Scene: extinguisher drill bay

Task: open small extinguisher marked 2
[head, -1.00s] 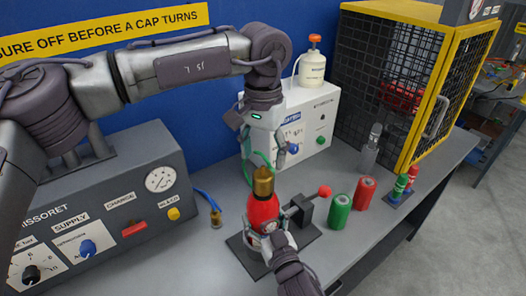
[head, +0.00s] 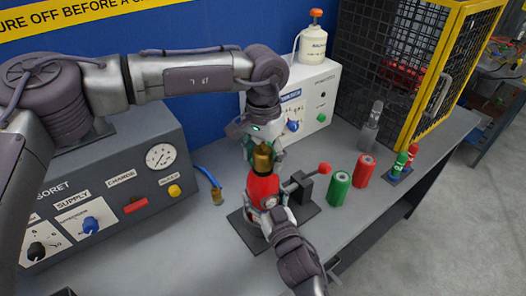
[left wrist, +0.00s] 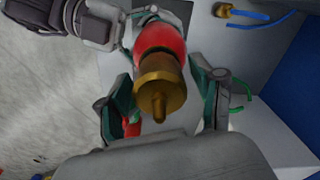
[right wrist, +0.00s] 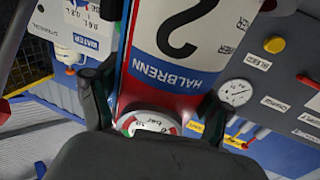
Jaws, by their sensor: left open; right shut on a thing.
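The small red extinguisher (head: 263,189) stands upright on a dark plate (head: 244,232) on the bench, with a brass cap (head: 262,160) on top. In the right wrist view its label bears a large 2 (right wrist: 180,40), with a small pressure gauge (right wrist: 150,123) near the hand; its needle is hard to read. My right gripper (head: 270,212) is shut around the body from the front. My left gripper (head: 260,148) points down, open, at the cap. In the left wrist view its fingers lie either side of the brass cap (left wrist: 160,84), with gaps showing.
A clamp with a red knob (head: 324,168) stands right of the extinguisher. Green (head: 340,189) and red (head: 364,170) cylinders stand further right, before a yellow-framed cage (head: 428,80). A grey supply console (head: 110,185) fills the left. A brass fitting on a blue hose (head: 216,194) lies between.

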